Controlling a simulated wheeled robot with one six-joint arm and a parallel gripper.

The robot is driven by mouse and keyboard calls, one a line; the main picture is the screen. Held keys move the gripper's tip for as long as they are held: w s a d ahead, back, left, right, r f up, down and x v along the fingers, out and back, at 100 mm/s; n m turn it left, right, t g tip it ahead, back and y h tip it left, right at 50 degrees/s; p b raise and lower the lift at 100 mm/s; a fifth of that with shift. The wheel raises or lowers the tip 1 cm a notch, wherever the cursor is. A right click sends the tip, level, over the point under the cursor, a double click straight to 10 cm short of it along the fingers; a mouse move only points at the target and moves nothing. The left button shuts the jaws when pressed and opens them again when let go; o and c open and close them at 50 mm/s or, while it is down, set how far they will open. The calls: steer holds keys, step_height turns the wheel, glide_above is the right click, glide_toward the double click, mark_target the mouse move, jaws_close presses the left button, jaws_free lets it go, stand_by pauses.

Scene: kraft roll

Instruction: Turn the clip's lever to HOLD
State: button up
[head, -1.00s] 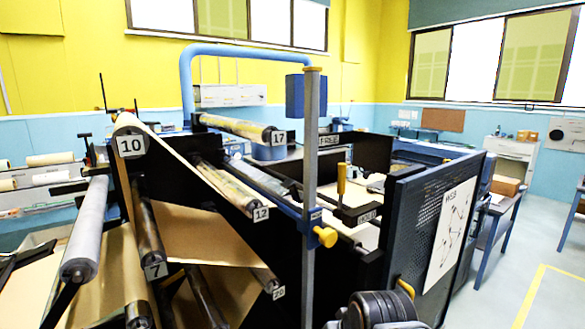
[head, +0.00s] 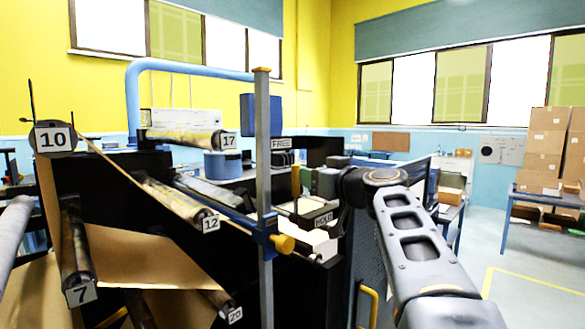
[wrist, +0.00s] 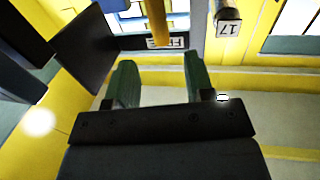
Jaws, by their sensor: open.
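The clip's yellow lever (head: 295,182) stands roughly upright, between the black FREE plate (head: 281,143) behind and the black HOLD plate (head: 323,219) in front. My gripper (head: 305,178) is just right of the lever in the head view, which partly overlaps it. In the wrist view the green fingers (wrist: 160,66) are spread with nothing between them. The yellow lever (wrist: 157,20) shows beyond the fingertips, roughly in line with the gap, apart from them. The FREE label (wrist: 166,42) lies behind it. The lever's base is hidden in the wrist view.
A grey post (head: 264,150) with a yellow knob (head: 284,243) stands left of the lever. Rollers 17 (head: 185,138) and 12 (head: 175,200) lie farther left. A blue pipe frame (head: 190,50) arches behind. Stacked boxes (head: 545,150) stand on a table at the right; floor is open there.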

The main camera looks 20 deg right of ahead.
steer(key=w+a+p, duration=0.2)
steer(key=w+p, duration=0.1)
steer(key=w, duration=0.6)
steer(key=shift+w, duration=0.3)
steer(key=shift+c, duration=0.5)
jaws_close()
